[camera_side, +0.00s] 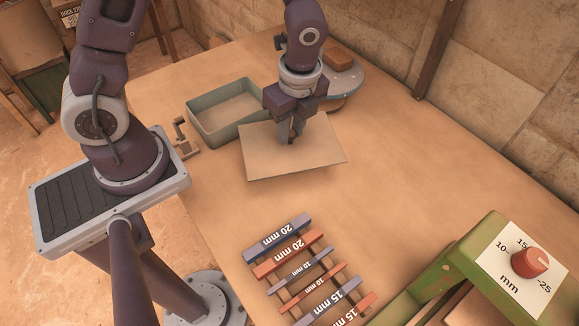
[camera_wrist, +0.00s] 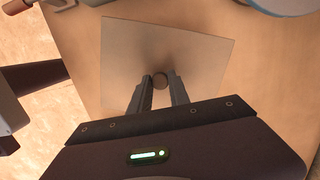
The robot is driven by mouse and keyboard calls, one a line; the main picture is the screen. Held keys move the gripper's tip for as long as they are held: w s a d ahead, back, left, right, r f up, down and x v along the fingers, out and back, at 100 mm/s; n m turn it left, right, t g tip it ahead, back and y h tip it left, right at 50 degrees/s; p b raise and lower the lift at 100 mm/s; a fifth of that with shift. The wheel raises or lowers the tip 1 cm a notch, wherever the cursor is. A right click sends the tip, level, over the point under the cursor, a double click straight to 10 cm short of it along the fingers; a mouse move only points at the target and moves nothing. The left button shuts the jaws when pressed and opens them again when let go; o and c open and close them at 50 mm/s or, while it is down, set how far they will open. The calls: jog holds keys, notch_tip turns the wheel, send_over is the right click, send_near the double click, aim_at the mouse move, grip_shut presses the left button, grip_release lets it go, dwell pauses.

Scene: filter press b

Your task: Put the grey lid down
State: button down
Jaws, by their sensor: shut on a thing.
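The grey lid (camera_side: 310,158) is a thin flat rectangular plate with a small round knob (camera_wrist: 160,80) at its middle. It shows in the wrist view (camera_wrist: 195,55) below my gripper. My gripper (camera_side: 291,140) points down and is shut on the knob of the lid. The lid looks about level, over the table just in front of the open grey-green box (camera_side: 198,127). I cannot tell whether the lid touches the table or hangs a little above it.
Several blue and red bars marked in mm (camera_side: 290,248) lie on a rack at the front. A green stand with a red dial (camera_side: 530,262) is at the right. A rounded grey piece (camera_side: 345,80) with a brown block (camera_side: 337,57) is behind my gripper. The table (camera_side: 420,170) right of the lid is clear.

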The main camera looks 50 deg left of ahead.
aim_at(296, 149)
notch_tip(296, 149, down, 10)
jog(key=shift+d+r, duration=0.1)
jog(key=shift+r, duration=0.15)
jog(key=shift+f, duration=0.15)
jog(key=c, duration=1.2)
grip_release()
jog(key=shift+c, duration=0.2)
jog(key=r, duration=0.4)
jog(key=d+r, duration=0.1)
jog(key=r, duration=0.7)
jog(key=shift+d+r, duration=0.15)
jog(key=shift+d, duration=0.25)
jog(key=s+a+r+n+t+h, duration=0.1)
jog(key=s+r+n+t, duration=0.1)
jog(key=s+r+n, duration=0.5)
jog(key=s+a+r+n+t, duration=0.2)
jog(key=s+r+n, duration=0.5)
jog(key=r+n, duration=0.4)
jog(key=shift+s+a+r+t+h, duration=0.25)
jog(key=shift+r+t+h, duration=0.2)
jog(key=shift+t, duration=0.35)
